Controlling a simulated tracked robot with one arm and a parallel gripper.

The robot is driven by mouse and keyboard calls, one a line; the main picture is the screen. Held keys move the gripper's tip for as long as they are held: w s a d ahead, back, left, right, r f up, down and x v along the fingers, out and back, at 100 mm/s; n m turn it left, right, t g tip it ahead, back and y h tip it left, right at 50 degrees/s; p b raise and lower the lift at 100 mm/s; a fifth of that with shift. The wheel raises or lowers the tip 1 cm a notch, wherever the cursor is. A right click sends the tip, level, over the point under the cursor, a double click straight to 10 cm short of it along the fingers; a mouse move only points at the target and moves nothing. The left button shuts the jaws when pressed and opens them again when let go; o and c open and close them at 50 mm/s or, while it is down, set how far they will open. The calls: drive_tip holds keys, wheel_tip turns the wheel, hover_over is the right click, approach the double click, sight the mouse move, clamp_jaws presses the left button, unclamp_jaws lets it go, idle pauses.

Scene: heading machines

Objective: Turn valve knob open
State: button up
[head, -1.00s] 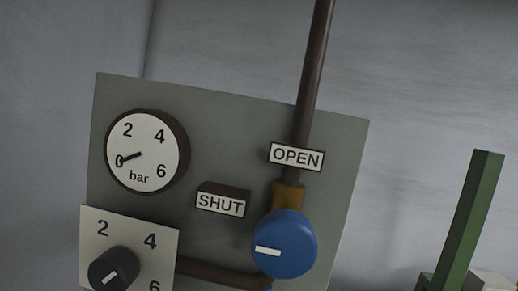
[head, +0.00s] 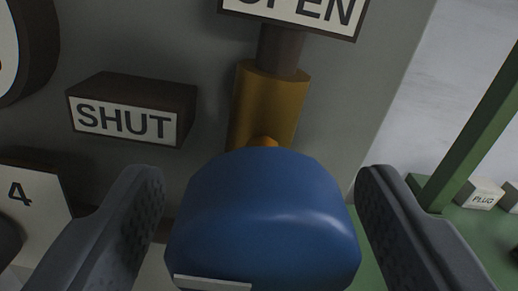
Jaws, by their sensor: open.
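The blue valve knob (head: 265,215) fills the lower middle of the view, in front of a brass valve body (head: 270,103). Its white pointer mark (head: 212,283) shows at the lower left of the knob, partly cut by the frame edge. The SHUT label (head: 125,120) is on a block to the left, and the OPEN label (head: 295,12) is above, cut by the top edge. My gripper (head: 262,190) is open, with one finger on each side of the knob. A narrow gap shows between each finger and the knob.
The grey panel (head: 200,45) stands behind the knob. A dial plate (head: 30,205) is at the lower left, and part of a gauge (head: 30,45) is at the left edge. A green post (head: 475,130) and a block marked PLUG (head: 480,193) are at the right.

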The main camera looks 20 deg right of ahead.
drive_tip(key=shift+w+d, duration=0.15)
drive_tip(key=shift+w, duration=0.15)
drive_tip(key=shift+c, duration=0.3)
